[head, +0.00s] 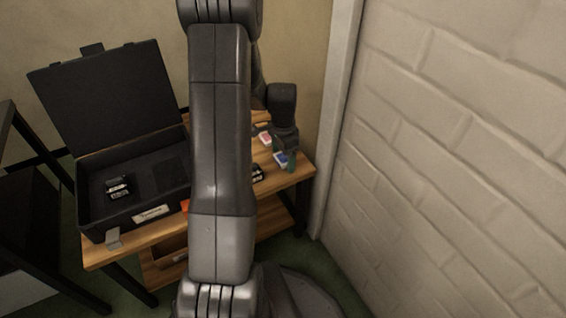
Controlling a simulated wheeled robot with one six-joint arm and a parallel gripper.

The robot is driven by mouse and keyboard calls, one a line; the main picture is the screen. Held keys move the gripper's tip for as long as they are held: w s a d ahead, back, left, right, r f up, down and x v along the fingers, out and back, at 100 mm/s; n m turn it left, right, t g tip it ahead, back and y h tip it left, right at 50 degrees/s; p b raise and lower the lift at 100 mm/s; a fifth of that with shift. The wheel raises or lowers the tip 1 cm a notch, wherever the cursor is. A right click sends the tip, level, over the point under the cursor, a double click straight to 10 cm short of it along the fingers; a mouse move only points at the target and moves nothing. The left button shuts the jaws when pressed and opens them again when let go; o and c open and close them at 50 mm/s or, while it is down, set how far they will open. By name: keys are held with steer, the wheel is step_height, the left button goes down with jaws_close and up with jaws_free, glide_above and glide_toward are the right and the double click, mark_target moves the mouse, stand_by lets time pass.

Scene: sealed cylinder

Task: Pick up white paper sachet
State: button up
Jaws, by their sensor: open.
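My gripper (287,158) is at the right end of the wooden table, pointing down over the tabletop, and it is open. Beside its fingers is a small blue and white packet (280,157). A small red and white packet (265,138) lies a little farther back and left. Both are too small to tell whether either is the white paper sachet, and no plain white sachet can be made out. My arm hides the middle of the table.
An open black case (100,215) stands on the left of the wooden table (140,248), with small dark items (117,188) inside and its lid (105,95) up. A dark object (258,173) lies near the front edge. A brick wall (460,150) stands close on the right.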

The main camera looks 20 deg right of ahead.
steer(key=shift+r, duration=0.1)
steer(key=c, duration=1.1)
steer(key=shift+o, duration=0.2)
